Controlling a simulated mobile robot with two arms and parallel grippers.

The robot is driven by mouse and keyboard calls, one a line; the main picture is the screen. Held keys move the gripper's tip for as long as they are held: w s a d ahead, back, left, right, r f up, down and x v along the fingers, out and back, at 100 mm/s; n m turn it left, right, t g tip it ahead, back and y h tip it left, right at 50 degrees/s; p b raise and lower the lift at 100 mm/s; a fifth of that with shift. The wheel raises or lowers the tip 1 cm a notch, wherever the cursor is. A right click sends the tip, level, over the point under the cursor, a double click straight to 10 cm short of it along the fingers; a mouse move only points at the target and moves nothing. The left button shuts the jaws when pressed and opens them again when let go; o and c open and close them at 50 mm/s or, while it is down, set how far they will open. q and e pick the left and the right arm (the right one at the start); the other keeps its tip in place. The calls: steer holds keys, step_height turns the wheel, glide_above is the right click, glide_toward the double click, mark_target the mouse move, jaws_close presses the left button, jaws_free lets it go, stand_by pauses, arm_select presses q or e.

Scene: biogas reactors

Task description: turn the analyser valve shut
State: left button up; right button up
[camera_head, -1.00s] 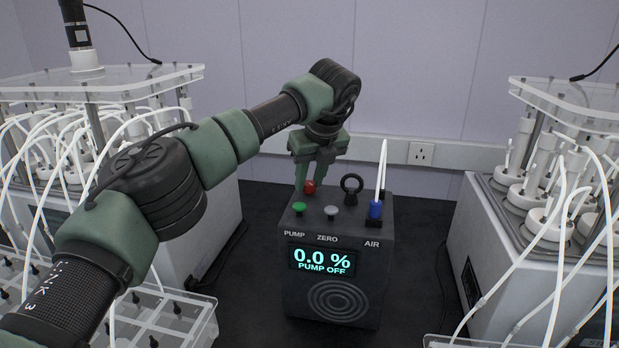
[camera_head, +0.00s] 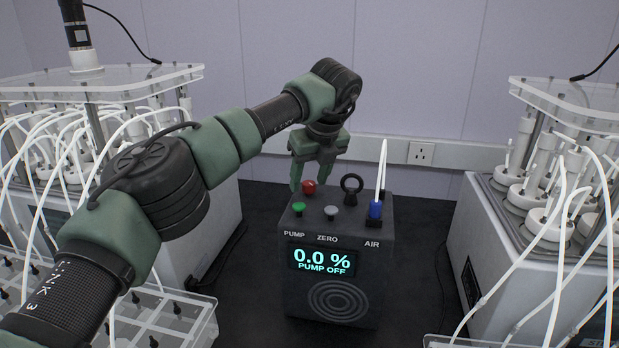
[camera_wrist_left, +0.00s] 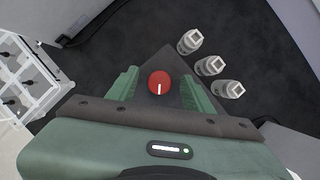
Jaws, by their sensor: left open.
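The dark analyser box (camera_head: 375,270) stands on the black bench, its display reading 0.0 % and PUMP OFF. A red round knob (camera_head: 309,187), apparently the valve, sits on its top at the back left. In the left wrist view the red knob (camera_wrist_left: 159,80) carries a white line pointing toward the bottom of the picture. My left gripper (camera_head: 310,178) points down at the knob. In the wrist view its open fingers (camera_wrist_left: 159,84) lie on either side of the knob, with gaps visible. Whether the fingertips reach knob height is unclear. My right gripper is not in view.
A green PUMP button (camera_head: 298,208), a grey ZERO button (camera_head: 331,211), a black ring (camera_head: 352,186) and a blue AIR fitting (camera_head: 375,210) with an upright white tube share the box top. Reactor stands with white tubes flank it on both sides.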

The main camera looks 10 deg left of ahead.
arm_select(q)
steer(key=v, duration=0.7)
steer(key=shift+r+b, duration=0.4)
steer(key=shift+b, duration=0.05)
